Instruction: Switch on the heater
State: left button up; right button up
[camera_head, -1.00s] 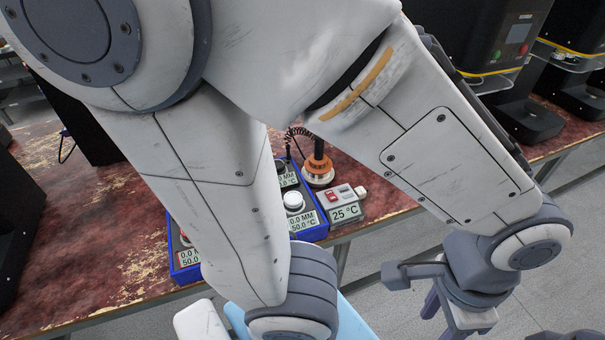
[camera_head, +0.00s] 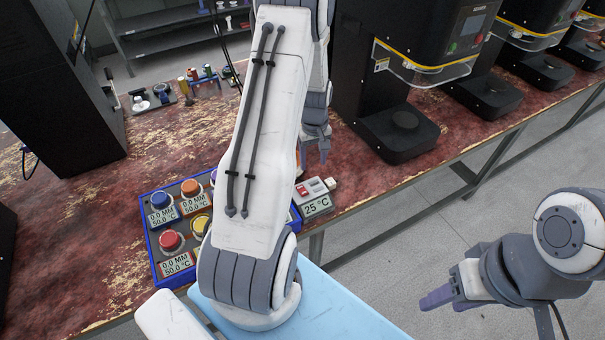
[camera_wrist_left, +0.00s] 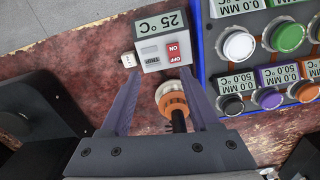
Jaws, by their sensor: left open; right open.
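The heater's control box (camera_head: 316,204) is a small white unit reading 25 °C, with a red switch, at the front table edge. It also shows in the left wrist view (camera_wrist_left: 150,49), turned upside down, with its red switch (camera_wrist_left: 174,51) marked ON and OFF beside a grey TRIP patch. My left gripper (camera_head: 314,160) is open and points down just behind the box in the head view. In the wrist view its fingers spread just short of the box, and an orange-and-white tool (camera_wrist_left: 172,103) shows between them. My right gripper (camera_head: 445,298) is open over the floor at right.
A blue tray (camera_head: 153,250) of coloured knobs with small displays stands left of the box, partly hidden by my left arm. Black machines (camera_head: 395,125) stand on the table behind and to the right. A white plug (camera_wrist_left: 128,60) adjoins the box.

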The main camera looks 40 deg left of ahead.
pick_arm(q)
jog(key=shift+n, duration=0.8)
jog(key=a+f+p, duration=0.1)
jog(key=f, duration=0.3)
jog(key=s+a+f, duration=0.1)
jog(key=f, duration=0.3)
jog(key=a+f+p, duration=0.1)
jog(key=a+f, duration=0.1)
jog(key=f, duration=0.2)
jog(key=shift+s+f+p, duration=0.15)
jog(key=shift+f+p, duration=0.15)
jog(key=shift+f, duration=0.05)
grip_shut()
